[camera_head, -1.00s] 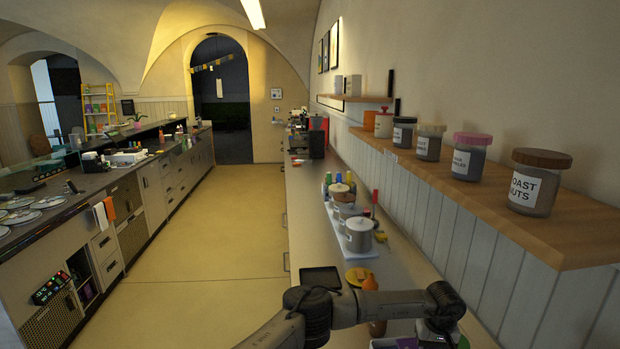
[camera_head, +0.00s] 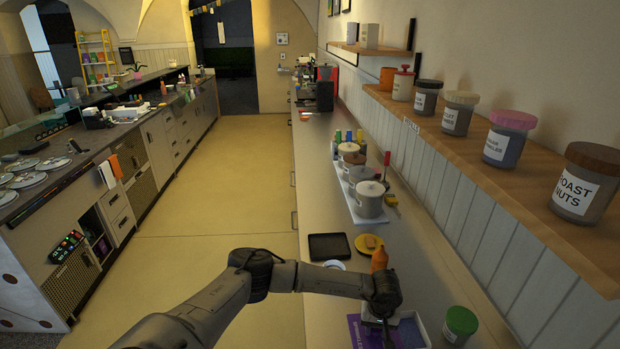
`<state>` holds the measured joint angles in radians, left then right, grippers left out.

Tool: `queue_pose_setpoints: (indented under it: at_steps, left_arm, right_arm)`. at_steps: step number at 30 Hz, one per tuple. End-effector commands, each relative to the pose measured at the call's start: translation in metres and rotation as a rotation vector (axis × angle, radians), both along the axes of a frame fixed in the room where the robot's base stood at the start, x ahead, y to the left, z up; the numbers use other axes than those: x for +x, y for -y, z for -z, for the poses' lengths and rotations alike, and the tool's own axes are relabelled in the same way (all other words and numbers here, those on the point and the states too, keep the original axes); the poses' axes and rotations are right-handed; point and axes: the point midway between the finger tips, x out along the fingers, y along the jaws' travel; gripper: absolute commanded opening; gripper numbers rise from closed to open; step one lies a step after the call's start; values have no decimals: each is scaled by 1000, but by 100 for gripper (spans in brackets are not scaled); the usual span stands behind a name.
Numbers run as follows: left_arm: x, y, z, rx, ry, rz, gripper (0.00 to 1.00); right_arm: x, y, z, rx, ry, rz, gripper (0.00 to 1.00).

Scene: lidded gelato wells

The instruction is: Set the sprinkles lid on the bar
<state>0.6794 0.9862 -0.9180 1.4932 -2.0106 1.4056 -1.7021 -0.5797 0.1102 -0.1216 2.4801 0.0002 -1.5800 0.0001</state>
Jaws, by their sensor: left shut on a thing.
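My left arm reaches in from the lower left. My left gripper (camera_head: 385,318) points down over the near end of the counter, above a white, purple-edged tray (camera_head: 411,331). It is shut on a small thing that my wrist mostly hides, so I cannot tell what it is. Several lidded pots stand in a row on the counter, the nearest a pale one (camera_head: 369,199) with a knobbed lid. I cannot tell which lid is the sprinkles lid. A green-lidded jar (camera_head: 460,323) stands right of my gripper. My right gripper is out of view.
An orange bottle (camera_head: 379,259) stands just beyond my wrist, with a yellow disc (camera_head: 368,244) and a dark tray (camera_head: 329,246) behind it. Labelled jars, one pink-lidded (camera_head: 508,138), line the wall shelf on the right.

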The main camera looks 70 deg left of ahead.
Motion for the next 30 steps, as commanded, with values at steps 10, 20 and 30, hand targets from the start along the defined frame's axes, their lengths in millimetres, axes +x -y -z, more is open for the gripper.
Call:
queue_pose_setpoints:
  at_steps: [10, 20, 30]
  left_arm:
    - [-11, -10, 9, -2, -1, 0, 11]
    - [-35, -71, 48, -2, -2, -1, 11]
    - [-47, -104, 70, -3, 2, 3, 11]
  right_arm:
    - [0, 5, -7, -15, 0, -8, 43]
    - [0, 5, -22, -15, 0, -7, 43]
    - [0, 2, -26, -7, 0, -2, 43]
